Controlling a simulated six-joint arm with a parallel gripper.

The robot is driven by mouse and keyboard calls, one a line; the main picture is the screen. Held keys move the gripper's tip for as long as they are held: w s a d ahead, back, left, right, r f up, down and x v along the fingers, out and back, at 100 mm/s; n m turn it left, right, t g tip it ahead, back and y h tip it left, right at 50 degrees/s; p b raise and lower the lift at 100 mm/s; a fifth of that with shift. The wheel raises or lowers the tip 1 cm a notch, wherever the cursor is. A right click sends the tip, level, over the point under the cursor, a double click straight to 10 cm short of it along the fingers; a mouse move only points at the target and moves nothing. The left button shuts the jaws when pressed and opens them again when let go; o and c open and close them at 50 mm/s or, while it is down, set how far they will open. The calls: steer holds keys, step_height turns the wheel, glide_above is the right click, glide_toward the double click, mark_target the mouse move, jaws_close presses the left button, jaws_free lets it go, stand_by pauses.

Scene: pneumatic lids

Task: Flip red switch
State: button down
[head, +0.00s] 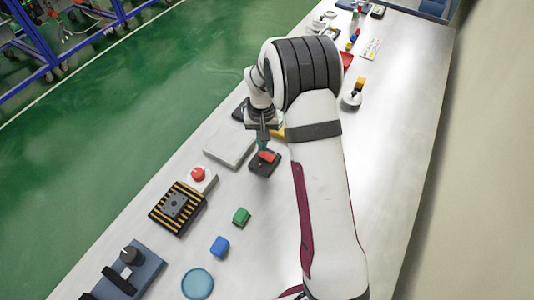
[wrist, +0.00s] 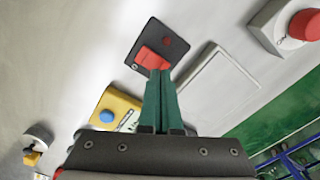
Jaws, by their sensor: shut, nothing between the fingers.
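The red switch (head: 267,157) is a red rocker on a dark square base. It sits on the table just below my gripper in the head view. In the wrist view the red rocker (wrist: 152,59) lies right at the fingertips, on its black plate (wrist: 168,35). My gripper (wrist: 159,75) has green fingers that are closed together with nothing between them. It also shows in the head view (head: 263,146), pointing down at the switch. The tips overlap the rocker's near edge in the wrist view; I cannot tell whether they touch it.
A light flat plate (head: 231,149) lies beside the switch. A red push button (head: 198,174) on a white box and a yellow-and-black striped base (head: 177,207) stand nearby. A yellow box with a blue button (wrist: 113,113) is close to my gripper.

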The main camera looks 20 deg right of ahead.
steer(key=shift+f, duration=0.95)
stand_by(0.6)
steer(key=shift+r, duration=3.55)
steer(key=s+a+r+m+y, duration=0.1)
steer(key=s+a+r, duration=0.1)
steer(key=s+r, duration=0.6)
steer(key=s+a+r+m, duration=0.1)
steer(key=s+r, duration=0.3)
steer(key=s, duration=0.8)
steer(key=s+a, duration=0.2)
steer(key=s, duration=0.9)
steer(key=shift+s+f+m+y, duration=0.25)
steer(key=shift+m+y, duration=0.05)
steer(key=shift+y, duration=0.1)
